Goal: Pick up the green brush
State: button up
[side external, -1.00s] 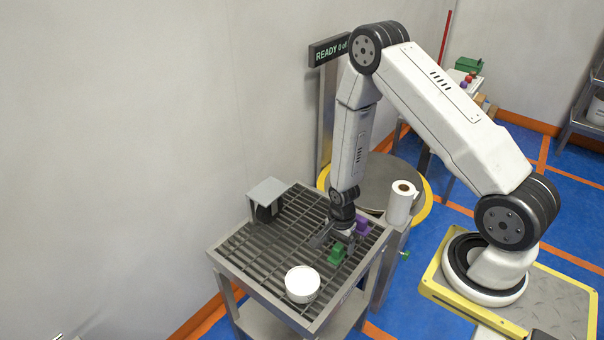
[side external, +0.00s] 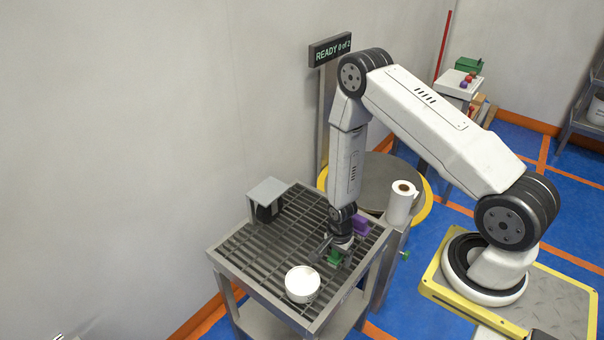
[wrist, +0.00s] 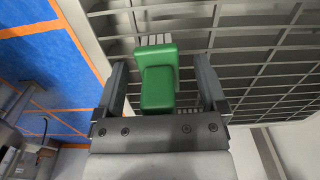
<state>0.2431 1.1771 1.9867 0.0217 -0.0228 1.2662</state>
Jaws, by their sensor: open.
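The green brush (side external: 335,257) sits on the slatted grey table top, partly hidden by my gripper in the side view. In the wrist view the green brush (wrist: 158,78) lies between the two fingers, with pale bristles showing at its far end. My gripper (wrist: 160,90) is open, one finger on each side of the brush, with a visible gap on both sides. In the side view my gripper (side external: 328,252) is low over the table, at the brush.
A purple block-like object (side external: 361,225) sits just behind the brush. A white round tub (side external: 302,284) stands on the slatted table (side external: 262,258) near its front. A small grey stand (side external: 267,192) is at the back left. A paper roll (side external: 402,203) stands to the right.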

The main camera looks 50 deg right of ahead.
grip_shut()
dwell(0.4)
jog(key=shift+r, duration=0.15)
jog(key=shift+r, duration=4.9)
jog(key=c, duration=0.8)
grip_release()
jog(key=c, duration=0.4)
